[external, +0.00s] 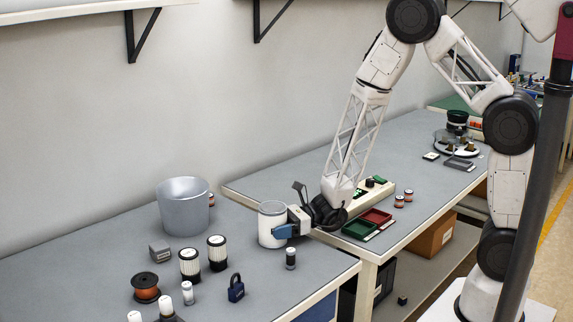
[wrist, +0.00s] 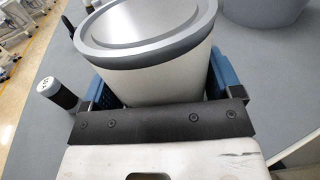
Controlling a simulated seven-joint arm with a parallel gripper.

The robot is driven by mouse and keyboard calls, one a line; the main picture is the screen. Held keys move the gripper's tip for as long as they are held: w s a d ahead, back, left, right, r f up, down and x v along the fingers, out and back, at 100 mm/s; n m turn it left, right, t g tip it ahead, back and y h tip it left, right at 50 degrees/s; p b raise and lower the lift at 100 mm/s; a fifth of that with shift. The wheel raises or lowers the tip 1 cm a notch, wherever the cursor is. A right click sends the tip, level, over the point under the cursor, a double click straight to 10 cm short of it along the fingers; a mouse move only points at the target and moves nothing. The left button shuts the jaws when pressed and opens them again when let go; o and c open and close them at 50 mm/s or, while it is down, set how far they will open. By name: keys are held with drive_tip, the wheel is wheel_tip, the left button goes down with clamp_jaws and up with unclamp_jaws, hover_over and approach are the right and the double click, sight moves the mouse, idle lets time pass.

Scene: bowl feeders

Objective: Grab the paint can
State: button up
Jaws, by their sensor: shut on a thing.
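The paint can (external: 271,226) is a white cylinder with a grey rim, standing near the right end of the near grey workbench in the external view. It fills the upper middle of the wrist view (wrist: 155,75), with its round grey lid toward the camera. My gripper (external: 279,232) reaches it from the right, low at its side. In the wrist view one blue finger lies on each side of the can, and the gripper is shut on it. The can looks upright in the external view. I cannot tell whether its base touches the bench.
A large grey bucket (external: 183,207) stands behind left of the can. A small dark cylinder (external: 291,259) stands close in front. Filters (external: 217,253), a spool (external: 145,287) and a blue padlock (external: 236,289) lie left. Red and green trays (external: 362,229) sit on the adjoining bench.

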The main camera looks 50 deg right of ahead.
sight(259, 219)
drive_tip(key=shift+r, duration=1.4)
drive_tip(key=shift+s+d+r, duration=0.15)
drive_tip(key=shift+r, duration=0.1)
drive_tip(key=s+d, duration=0.3)
drive_tip(key=s, duration=0.4)
drive_tip(key=s+d+r, duration=0.1)
drive_tip(key=s+d, duration=0.3)
drive_tip(key=s, duration=0.3)
drive_tip(key=shift+r, duration=0.15)
